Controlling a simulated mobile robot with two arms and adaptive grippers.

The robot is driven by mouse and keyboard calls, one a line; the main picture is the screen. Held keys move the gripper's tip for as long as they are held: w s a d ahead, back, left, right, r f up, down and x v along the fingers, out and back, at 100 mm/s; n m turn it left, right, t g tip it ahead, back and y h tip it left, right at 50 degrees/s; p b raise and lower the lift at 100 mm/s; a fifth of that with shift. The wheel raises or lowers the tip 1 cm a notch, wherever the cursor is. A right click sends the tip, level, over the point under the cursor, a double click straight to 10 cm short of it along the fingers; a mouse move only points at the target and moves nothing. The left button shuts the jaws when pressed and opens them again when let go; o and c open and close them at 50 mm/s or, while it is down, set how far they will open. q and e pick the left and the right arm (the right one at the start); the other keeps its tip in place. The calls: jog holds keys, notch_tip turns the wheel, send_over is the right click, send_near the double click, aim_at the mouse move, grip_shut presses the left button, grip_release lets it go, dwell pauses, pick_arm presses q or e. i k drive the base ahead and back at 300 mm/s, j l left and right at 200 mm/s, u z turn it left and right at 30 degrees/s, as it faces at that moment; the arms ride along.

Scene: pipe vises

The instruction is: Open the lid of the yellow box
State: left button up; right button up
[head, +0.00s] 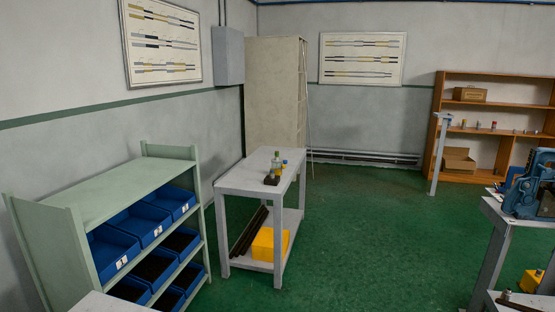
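A yellow box (263,246) sits on the lower shelf of a pale grey table (240,183) in the middle of the head view. The table's top and legs are close around it, and its lid cannot be made out clearly. A second yellow object (530,281) shows at the lower right, partly hidden by the bench there; I cannot tell whether it is a box. Neither of my grippers is in view.
Dark pipes (248,232) lie beside the yellow box. Bottles (276,160) stand on the table top. A green rack (110,193) with blue bins stands at left. A blue machine (530,190) sits on the right bench. Green floor (370,240) is clear between.

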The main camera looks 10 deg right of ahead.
aim_at(265, 238)
jog(key=i+l, duration=0.45)
jog(key=i+l+u, duration=0.1)
jog(key=i+l, duration=0.35)
jog(key=l, duration=0.15)
jog(key=i+l, duration=0.45)
jog(key=i+l+u, duration=0.1)
jog(key=i+l, duration=0.3)
jog(key=l, duration=0.25)
